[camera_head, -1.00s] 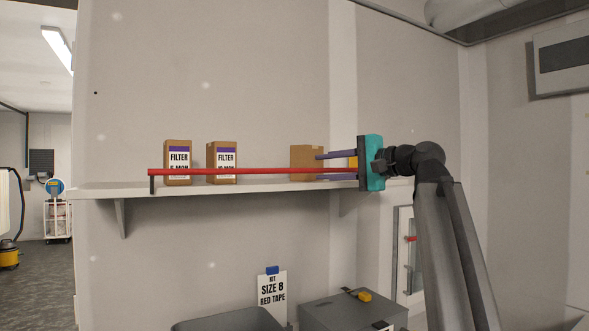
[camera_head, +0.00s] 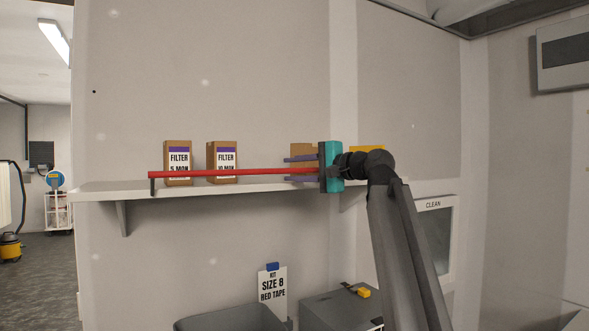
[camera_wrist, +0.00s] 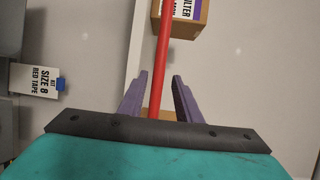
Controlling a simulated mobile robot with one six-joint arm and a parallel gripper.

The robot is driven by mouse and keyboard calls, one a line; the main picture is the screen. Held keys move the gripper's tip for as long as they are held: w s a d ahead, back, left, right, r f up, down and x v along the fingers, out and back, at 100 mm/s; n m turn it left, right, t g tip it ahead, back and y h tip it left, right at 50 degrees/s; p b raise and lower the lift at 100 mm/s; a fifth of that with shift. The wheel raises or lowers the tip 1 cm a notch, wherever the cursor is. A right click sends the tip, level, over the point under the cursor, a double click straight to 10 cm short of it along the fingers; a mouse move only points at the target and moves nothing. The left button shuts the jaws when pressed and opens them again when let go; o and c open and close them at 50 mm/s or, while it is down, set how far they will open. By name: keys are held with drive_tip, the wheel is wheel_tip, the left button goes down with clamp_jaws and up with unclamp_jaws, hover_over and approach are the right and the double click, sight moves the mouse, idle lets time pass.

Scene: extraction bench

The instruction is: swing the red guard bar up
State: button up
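The red guard bar (camera_head: 220,173) runs level along the front of the shelf, and its left end rests at a small dark post (camera_head: 152,186). My gripper (camera_head: 286,169) has a teal body and two purple fingers pointing left along the bar. One finger is above the bar and one below it. In the wrist view the bar (camera_wrist: 167,55) passes between the spread fingers of my gripper (camera_wrist: 160,76), with a gap on both sides. The gripper is open around the bar and not closed on it. My gripper hides the bar's right end.
Two filter boxes (camera_head: 178,163) (camera_head: 222,162) stand on the white shelf (camera_head: 110,190) behind the bar. Another brown box (camera_head: 303,149) is partly hidden behind my fingers. A yellow item (camera_head: 372,148) is behind my wrist. Below are grey bins (camera_head: 330,310) and a kit sign (camera_head: 273,288). The wall above the bar is clear.

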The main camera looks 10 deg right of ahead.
clamp_jaws()
drive_tip(key=shift+w+a+r+p, duration=0.1)
drive_tip(key=shift+w+r+p, duration=0.15)
drive_tip(key=shift+p, duration=0.2)
idle(0.5)
drive_tip(key=shift+w+a+r+m+g+h+p, duration=0.15)
drive_tip(key=shift+w+m+g+h+p, duration=0.25)
drive_tip(key=shift+g+p, duration=0.6)
drive_tip(key=shift+w+a+r+m+g+h+p, duration=0.2)
drive_tip(key=shift+w+g+h+p, duration=0.3)
drive_tip(key=shift+p, duration=0.85)
drive_tip(key=shift+w+a+r+m+g+h+p, duration=0.1)
drive_tip(key=shift+w+m+g+h+p, duration=0.35)
drive_tip(key=shift+p, duration=0.75)
drive_tip(key=shift+g, duration=0.35)
